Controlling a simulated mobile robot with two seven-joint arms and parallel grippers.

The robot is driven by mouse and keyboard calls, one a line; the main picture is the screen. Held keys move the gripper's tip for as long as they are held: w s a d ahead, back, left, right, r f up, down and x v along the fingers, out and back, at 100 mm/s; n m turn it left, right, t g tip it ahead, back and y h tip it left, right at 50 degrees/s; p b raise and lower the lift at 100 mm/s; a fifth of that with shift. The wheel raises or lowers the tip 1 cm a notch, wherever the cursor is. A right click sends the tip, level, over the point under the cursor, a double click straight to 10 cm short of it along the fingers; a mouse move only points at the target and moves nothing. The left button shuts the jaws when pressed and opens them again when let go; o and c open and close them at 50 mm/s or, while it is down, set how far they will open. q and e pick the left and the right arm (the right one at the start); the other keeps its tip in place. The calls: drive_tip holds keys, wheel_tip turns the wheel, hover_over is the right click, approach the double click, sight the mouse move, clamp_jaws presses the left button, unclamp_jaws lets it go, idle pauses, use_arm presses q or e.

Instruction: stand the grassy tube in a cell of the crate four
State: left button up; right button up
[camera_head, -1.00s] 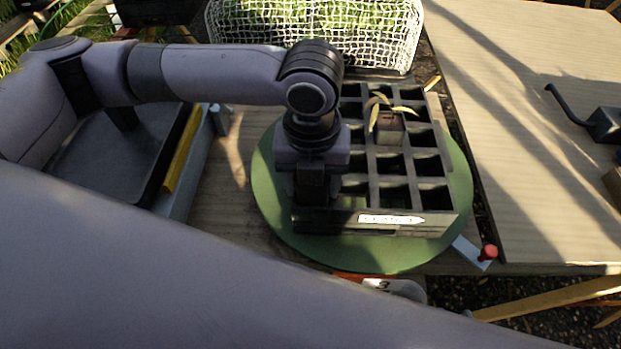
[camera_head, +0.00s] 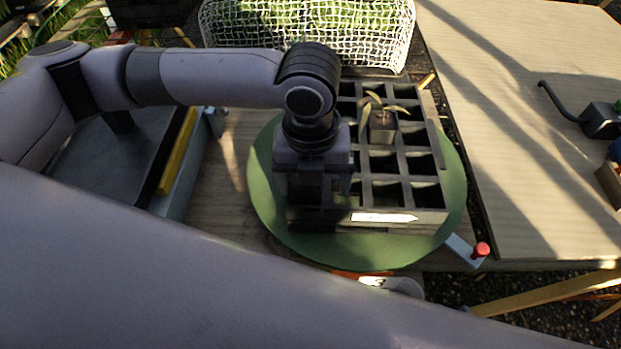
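A dark grey crate (camera_head: 400,217) with rows of square cells stands on a round green turntable (camera_head: 262,190). Its front carries a white arrow-shaped label that I cannot read. One tube (camera_head: 382,131) with a few long, curved yellow-green leaves stands upright in a cell towards the back; I cannot tell if it is the grassy one. My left gripper (camera_head: 308,195) points down over the crate's front left cells and hides them. Its fingertips, and anything between them, cannot be made out. My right gripper is out of view.
A white net (camera_head: 310,30) over green plants stands behind the crate. A grey tray with a yellow bar (camera_head: 178,150) lies left. A red-knobbed lever (camera_head: 480,249) sits at the turntable's front right. A wide wooden table (camera_head: 510,140) on the right is mostly bare. A pale arm link crosses the foreground.

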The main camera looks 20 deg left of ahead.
use_arm(q)
drive_tip(key=f, duration=0.2)
drive_tip(key=s+a+f, duration=0.1)
drive_tip(key=shift+f, duration=0.2)
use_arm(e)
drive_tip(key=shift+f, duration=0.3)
use_arm(q)
drive_tip(key=shift+r, duration=0.35)
drive_tip(key=r, duration=0.3)
drive_tip(key=r+p, duration=0.1)
drive_tip(key=r, duration=0.5)
drive_tip(key=shift+w+d+r, duration=0.25)
drive_tip(key=shift+d+r, duration=0.1)
drive_tip(key=shift+r, duration=0.05)
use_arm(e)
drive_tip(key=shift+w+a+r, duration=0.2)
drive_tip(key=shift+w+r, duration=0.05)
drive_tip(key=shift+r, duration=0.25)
